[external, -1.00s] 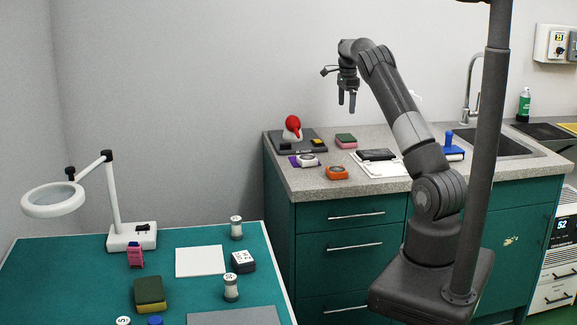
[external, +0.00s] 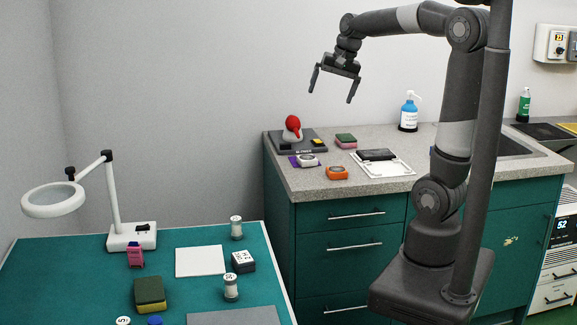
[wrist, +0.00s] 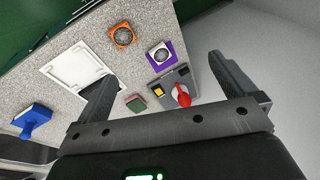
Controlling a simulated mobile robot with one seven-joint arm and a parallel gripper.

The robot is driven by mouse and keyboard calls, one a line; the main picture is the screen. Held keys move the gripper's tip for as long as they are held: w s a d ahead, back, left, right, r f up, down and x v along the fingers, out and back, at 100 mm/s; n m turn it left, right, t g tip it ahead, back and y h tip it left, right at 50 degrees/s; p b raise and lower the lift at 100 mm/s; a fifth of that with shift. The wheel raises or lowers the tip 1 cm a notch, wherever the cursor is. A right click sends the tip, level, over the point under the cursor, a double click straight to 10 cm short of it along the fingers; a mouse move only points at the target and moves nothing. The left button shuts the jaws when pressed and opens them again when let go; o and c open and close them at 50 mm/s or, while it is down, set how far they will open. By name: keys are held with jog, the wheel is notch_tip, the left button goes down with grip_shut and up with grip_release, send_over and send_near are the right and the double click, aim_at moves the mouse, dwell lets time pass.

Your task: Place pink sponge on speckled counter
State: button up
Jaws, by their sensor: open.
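A pink sponge with a green top (external: 346,140) lies flat on the speckled counter (external: 310,184), just right of a dark stand. The sponge also shows in the wrist view (wrist: 136,103), below the space between my fingers. My gripper (external: 333,88) is open and empty, raised well above the counter, with its fingers spread wide and pointing down. In the wrist view my gripper (wrist: 160,78) has nothing between its fingers.
The counter holds a dark stand with a red knob (external: 292,126), an orange-rimmed dial (external: 337,173), a purple-based dial (external: 307,160), a white frame (external: 385,168) and a pump bottle (external: 409,115). A yellow-green sponge (external: 150,293) lies on the teal table (external: 200,235).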

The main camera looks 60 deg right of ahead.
jog(key=s+a+f+n+t, duration=0.1)
jog(key=s+a+f+n, duration=0.2)
jog(key=s+a+n, duration=0.2)
jog(key=s+a+f+n, duration=0.3)
jog(key=s+a+n, duration=0.2)
jog(key=s+a, duration=0.3)
jog(key=s, duration=0.3)
jog(key=shift+a+f+n+t+h, duration=0.3)
jog(key=shift+a+f+n+t, duration=0.1)
